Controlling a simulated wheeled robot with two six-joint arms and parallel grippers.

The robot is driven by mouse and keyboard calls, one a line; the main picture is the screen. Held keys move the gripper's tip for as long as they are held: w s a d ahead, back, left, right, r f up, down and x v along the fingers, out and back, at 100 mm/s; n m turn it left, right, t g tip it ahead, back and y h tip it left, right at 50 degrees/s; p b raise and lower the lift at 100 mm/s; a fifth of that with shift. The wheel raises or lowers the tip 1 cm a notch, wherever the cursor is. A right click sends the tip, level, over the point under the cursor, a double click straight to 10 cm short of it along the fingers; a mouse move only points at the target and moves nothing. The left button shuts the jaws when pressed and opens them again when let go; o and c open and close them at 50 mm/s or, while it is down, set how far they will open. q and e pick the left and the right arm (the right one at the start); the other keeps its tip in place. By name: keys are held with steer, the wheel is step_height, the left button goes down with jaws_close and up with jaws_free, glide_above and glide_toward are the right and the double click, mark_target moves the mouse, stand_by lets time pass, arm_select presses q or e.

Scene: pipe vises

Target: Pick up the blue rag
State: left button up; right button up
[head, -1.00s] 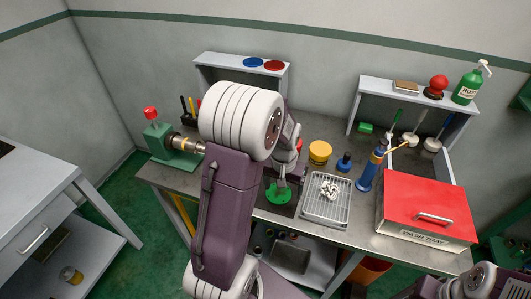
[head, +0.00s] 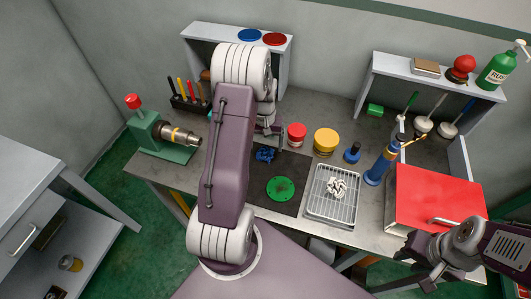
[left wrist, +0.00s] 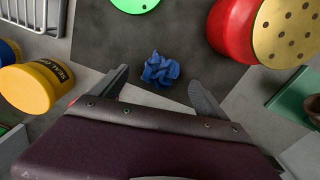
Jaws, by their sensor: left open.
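The blue rag (head: 265,155) is a small crumpled cloth on the dark mat (head: 297,205) on the workbench. In the left wrist view the rag (left wrist: 160,70) lies just beyond and between the fingertips. My left gripper (head: 268,128) is at the back of the mat, close to the rag, partly hidden by my arm. In the left wrist view its two fingers (left wrist: 157,84) are spread apart with nothing held. My right gripper (head: 412,258) is at the lower right, by the front of the red-lidded box; its jaw opening is unclear.
A green disc (head: 281,189) lies on the mat. Red (head: 297,135) and yellow (head: 326,141) cans stand right of the rag. A wire tray (head: 333,208) with a crumpled white cloth, a blue torch (head: 382,165) and a red-lidded box (head: 435,200) are further right. A green vise (head: 160,137) stands left.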

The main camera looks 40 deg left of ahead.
mark_target(265, 154)
arm_select(q)
steer(key=f, duration=0.3)
steer(key=f+p, duration=0.1)
steer(key=f, duration=0.1)
steer(key=shift+s+d, duration=0.1)
steer(key=shift+s, duration=0.3)
steer(key=shift+w+f, duration=0.2)
steer(key=c, duration=1.4)
